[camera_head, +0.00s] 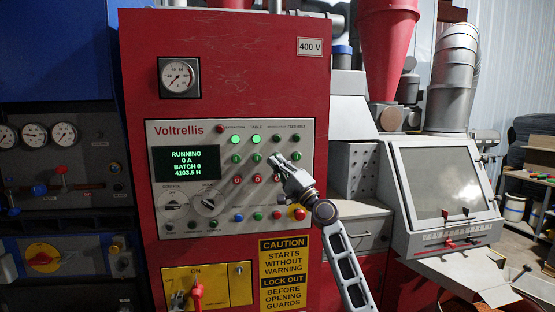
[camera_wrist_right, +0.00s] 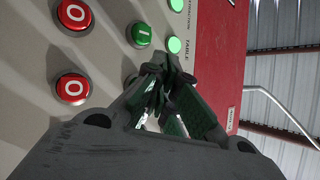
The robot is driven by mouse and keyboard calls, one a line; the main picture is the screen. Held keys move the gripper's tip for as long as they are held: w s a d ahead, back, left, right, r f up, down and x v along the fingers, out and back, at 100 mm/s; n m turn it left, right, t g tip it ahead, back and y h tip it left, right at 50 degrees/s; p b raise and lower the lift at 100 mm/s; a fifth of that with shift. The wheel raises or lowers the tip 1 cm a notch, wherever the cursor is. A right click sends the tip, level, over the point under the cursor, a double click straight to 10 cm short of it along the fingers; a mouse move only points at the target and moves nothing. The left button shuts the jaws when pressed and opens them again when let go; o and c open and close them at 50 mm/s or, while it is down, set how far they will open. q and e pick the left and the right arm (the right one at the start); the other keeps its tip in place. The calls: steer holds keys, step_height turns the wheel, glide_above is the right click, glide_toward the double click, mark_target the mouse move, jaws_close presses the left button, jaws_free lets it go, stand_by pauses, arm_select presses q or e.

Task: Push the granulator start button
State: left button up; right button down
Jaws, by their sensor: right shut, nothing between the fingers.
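The red cabinet's control panel (camera_head: 220,225) faces me in the head view. Two rows hold green "I" buttons and red "O" buttons (camera_head: 237,180) under column labels. My right gripper (camera_head: 281,160) is shut and empty, its fingertips at the third column's green button, which they cover. That label is too small to read surely as granulator. The wrist view shows the closed fingertips (camera_wrist_right: 166,65) just beside the green "I" button (camera_wrist_right: 140,35) of the table column. Contact with the hidden button cannot be told. My left gripper is not in view.
The panel display (camera_head: 185,162) reads RUNNING, 0 A, BATCH 0. The extraction lamp (camera_head: 235,140) and table lamp (camera_head: 256,139) glow green. A red and yellow button (camera_head: 299,213) sits lower right, near my wrist. A red switch handle (camera_head: 197,292) sticks out below.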

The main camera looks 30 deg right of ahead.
steer(key=shift+w, duration=0.1)
steer(key=shift+w+d+b, duration=0.1)
steer(key=shift+w+b, duration=0.2)
steer(key=shift+b, duration=0.15)
steer(key=shift+w+d+b, duration=0.15)
steer(key=shift+w+b, duration=0.25)
steer(key=shift+w, duration=0.05)
stand_by(1.2)
steer(key=shift+s, duration=0.3)
stand_by(1.1)
steer(key=shift+s+a+p, duration=0.25)
steer(key=shift+s+p, duration=0.2)
steer(key=shift+s, duration=0.05)
steer(key=shift+s+a+p, duration=0.25)
steer(key=shift+s+p, duration=0.15)
steer(key=shift+s, duration=0.4)
steer(key=shift+s+a+p, duration=0.2)
steer(key=shift+s+p, duration=0.25)
steer(key=shift+s, duration=0.4)
steer(key=shift+s+a+p, duration=0.25)
steer(key=shift+s+p, duration=0.15)
steer(key=shift+s, duration=0.4)
